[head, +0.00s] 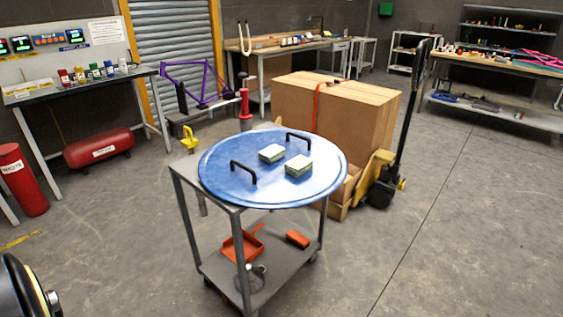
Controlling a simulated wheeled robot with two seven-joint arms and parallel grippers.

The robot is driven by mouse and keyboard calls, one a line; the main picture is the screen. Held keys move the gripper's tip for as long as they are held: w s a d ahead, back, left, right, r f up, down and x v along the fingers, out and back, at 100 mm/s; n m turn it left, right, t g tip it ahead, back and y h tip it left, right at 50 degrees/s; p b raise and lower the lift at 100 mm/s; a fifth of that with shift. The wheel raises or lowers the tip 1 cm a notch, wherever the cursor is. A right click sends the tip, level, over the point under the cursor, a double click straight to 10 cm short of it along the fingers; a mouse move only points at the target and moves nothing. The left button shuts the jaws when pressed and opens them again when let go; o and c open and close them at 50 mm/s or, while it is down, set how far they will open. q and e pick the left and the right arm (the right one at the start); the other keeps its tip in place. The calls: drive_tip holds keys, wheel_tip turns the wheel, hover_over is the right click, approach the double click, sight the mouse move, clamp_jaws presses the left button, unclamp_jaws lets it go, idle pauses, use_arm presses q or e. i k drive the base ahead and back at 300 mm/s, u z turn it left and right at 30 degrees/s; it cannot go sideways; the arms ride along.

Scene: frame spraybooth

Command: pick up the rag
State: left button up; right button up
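Two small pale green and cream blocks lie on a round blue tray (222,185) with two black handles. The farther block (272,153) is near the tray's middle, and the nearer block (298,166) is to its right. They look like folded cloths or sponges; I cannot tell which, and no other rag is clear to see. The tray rests on top of a grey cart (188,172) and overhangs its edges. Neither of my grippers shows in the head view.
An orange dustpan (243,245) and an orange brush (297,239) lie on the cart's lower shelf. A pallet jack (402,130) with large cardboard boxes (335,110) stands right behind the cart. A red cylinder (22,180) stands at left. The floor in front and right is clear.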

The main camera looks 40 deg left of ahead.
sight(300, 164)
drive_tip(key=u, duration=0.9)
drive_tip(key=i, duration=1.2)
drive_tip(key=u, duration=0.7)
drive_tip(key=i, duration=0.4)
drive_tip(key=z, duration=0.1)
